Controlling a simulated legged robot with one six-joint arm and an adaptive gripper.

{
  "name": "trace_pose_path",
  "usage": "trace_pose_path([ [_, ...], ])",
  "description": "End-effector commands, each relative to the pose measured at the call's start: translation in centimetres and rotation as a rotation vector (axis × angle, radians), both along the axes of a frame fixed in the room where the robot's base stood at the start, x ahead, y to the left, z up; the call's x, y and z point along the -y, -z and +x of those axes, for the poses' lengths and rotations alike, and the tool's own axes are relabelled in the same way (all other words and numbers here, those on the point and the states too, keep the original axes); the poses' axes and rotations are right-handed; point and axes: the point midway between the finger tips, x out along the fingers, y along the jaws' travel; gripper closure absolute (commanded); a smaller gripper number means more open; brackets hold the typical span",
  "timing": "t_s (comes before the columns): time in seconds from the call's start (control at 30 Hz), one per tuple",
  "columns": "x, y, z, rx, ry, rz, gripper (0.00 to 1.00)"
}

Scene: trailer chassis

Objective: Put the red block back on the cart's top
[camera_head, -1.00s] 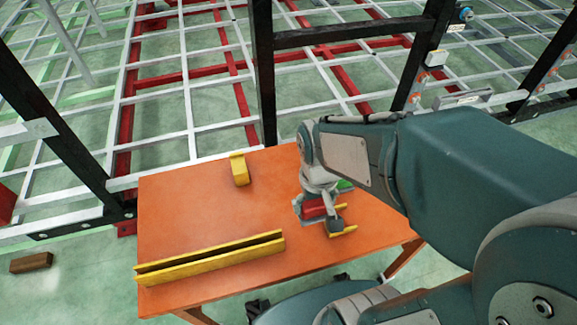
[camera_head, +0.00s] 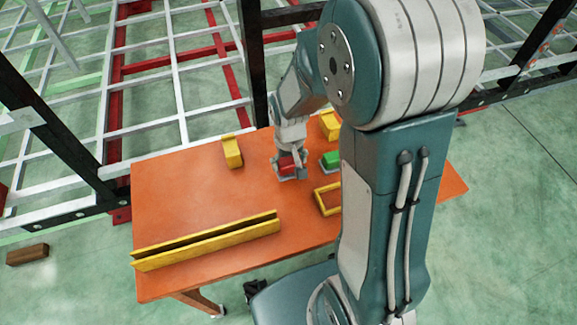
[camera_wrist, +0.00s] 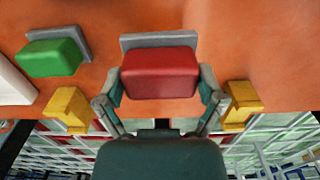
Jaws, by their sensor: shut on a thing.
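The red block (camera_head: 287,166) is between the fingers of my gripper (camera_head: 291,172), over the middle of the cart's orange top (camera_head: 190,200). In the wrist view the red block (camera_wrist: 160,75) fills the space between the two fingers, which close on its sides. A grey plate (camera_wrist: 158,41) shows along one edge of it. The block is at or just above the top; I cannot tell if it touches. The green block (camera_head: 330,158) stands to its right, apart from it, also with a grey plate.
A yellow piece (camera_head: 232,151) stands left of my gripper. A yellow frame (camera_head: 328,198) lies front right, and another yellow piece (camera_head: 329,126) is at the back. A long yellow channel (camera_head: 205,240) lies along the front edge. The chassis frame (camera_head: 180,70) is behind the cart.

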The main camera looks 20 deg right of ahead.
Motion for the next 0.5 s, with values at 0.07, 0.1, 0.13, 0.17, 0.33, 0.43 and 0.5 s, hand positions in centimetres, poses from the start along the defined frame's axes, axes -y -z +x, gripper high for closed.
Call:
trace_pose_path([
  [0.07,0.0,1.0,0.6,-0.003,0.0,0.0,0.69],
  [0.1,0.0,1.8,0.5,-0.005,0.0,0.0,0.69],
  [0.13,0.0,2.2,0.4,-0.005,0.0,0.0,0.69],
  [0.17,0.0,2.6,0.4,-0.004,0.0,0.0,0.69],
  [0.33,0.0,3.2,0.5,0.001,0.0,0.0,0.69],
  [0.43,0.0,3.2,0.5,0.001,0.0,0.0,0.69],
  [0.5,0.0,3.2,0.5,0.0,0.0,0.0,0.69],
])
